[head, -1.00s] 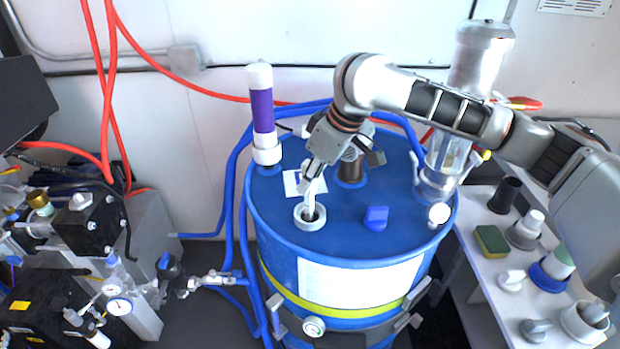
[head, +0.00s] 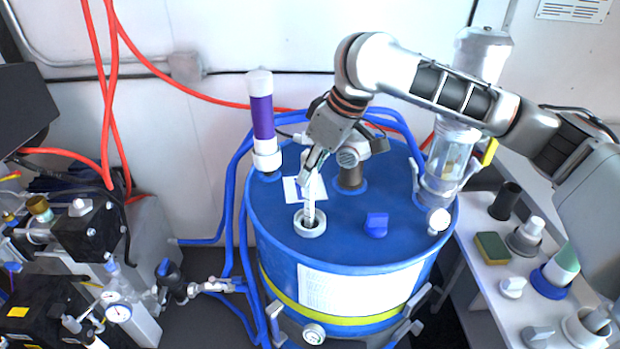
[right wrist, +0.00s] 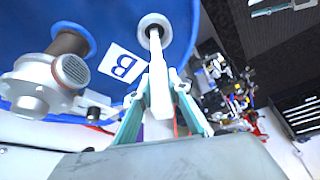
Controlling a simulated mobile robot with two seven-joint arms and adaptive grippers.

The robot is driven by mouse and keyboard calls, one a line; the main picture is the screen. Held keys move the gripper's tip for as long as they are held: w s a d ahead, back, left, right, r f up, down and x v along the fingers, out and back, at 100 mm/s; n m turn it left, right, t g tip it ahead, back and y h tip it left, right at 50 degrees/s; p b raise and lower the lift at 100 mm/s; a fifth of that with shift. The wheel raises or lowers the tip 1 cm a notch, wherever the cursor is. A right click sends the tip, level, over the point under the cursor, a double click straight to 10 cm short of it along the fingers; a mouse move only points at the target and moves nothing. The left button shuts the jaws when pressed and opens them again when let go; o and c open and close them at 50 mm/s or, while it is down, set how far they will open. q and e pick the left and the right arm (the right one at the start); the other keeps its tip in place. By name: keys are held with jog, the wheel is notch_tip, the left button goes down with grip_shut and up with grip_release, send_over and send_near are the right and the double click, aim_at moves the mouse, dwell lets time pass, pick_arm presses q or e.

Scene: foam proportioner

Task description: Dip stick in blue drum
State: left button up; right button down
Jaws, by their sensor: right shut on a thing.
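The blue drum (head: 340,260) stands upright in the middle of the head view, with a white ring-shaped opening (head: 310,231) in its top. My right gripper (head: 312,172) is above this opening, shut on a white stick (head: 310,203) with marks along it. The stick points down and its lower end is at the dark hole inside the ring; how deep it reaches is hidden. In the right wrist view the stick (right wrist: 160,90) runs between the fingers to the ring (right wrist: 153,25). What looks like my left gripper (right wrist: 283,6) shows partly at that view's top edge.
On the drum's top stand a purple-and-white tube (head: 262,115), a motor-like fitting (head: 350,168), a blue cap (head: 376,225) and a clear cylinder (head: 452,160). A label with a B (right wrist: 121,66) lies near the opening. A white shelf (head: 480,285) at right holds a sponge and several fittings.

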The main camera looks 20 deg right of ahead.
notch_tip(320, 180, up, 22)
jog(key=shift+r, duration=0.15)
dwell(1.8)
dwell(0.5)
